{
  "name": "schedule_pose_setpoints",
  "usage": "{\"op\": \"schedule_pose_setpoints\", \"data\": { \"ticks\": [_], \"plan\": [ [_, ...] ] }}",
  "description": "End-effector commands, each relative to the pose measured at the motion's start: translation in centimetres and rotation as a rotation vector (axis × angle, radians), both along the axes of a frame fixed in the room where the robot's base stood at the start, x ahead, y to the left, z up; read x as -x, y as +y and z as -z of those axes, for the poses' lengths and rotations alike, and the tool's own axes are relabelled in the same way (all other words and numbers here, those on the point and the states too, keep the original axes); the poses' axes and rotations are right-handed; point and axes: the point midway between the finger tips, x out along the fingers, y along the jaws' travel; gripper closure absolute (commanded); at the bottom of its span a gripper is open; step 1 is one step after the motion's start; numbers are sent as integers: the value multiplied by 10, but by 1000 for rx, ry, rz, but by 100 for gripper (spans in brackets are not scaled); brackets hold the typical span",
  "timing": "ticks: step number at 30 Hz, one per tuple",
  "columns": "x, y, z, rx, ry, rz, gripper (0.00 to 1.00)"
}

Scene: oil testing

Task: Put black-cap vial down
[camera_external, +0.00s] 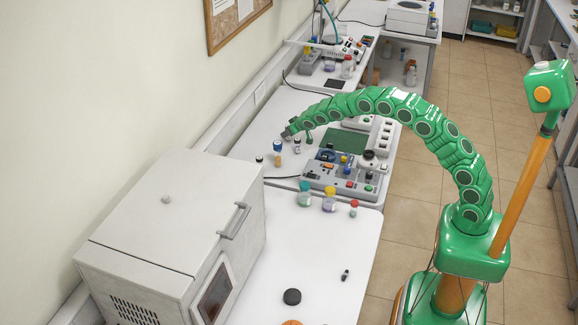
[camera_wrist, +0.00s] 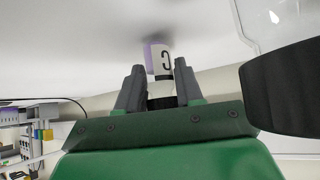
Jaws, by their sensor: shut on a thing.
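In the wrist view, the black-cap vial (camera_wrist: 158,58) has a white label with a dark letter and a purple part on one side. Its black cap sits between the two fingers of my gripper (camera_wrist: 160,88), which is shut on it. The vial's body sticks out beyond the fingertips, over a pale surface. In the external view, my gripper (camera_external: 287,132) is at the end of the green arm, low over the far white bench (camera_external: 262,130). A small vial with a dark top (camera_external: 297,146) shows just below it; I cannot tell whether this is the held one.
A blue-cap vial (camera_external: 277,148) and another dark-cap vial (camera_external: 259,159) stand close by. A control panel (camera_external: 345,180) and a green mat (camera_external: 344,140) are to the right. The grey oven (camera_external: 170,225) stands in front. Several capped jars stand on the near bench.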

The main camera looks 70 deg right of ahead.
Motion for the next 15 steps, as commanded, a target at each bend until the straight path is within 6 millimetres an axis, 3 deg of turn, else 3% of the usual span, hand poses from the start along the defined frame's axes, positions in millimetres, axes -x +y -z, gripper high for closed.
{"op": "schedule_pose_setpoints", "data": {
  "ticks": [5,6,10,15],
  "plan": [
    [0,0,3,0,0,0,93],
    [0,0,2,-1,0,1,58],
    [0,0,2,-1,0,1,38],
    [0,0,2,-1,0,1,38]
  ]
}}
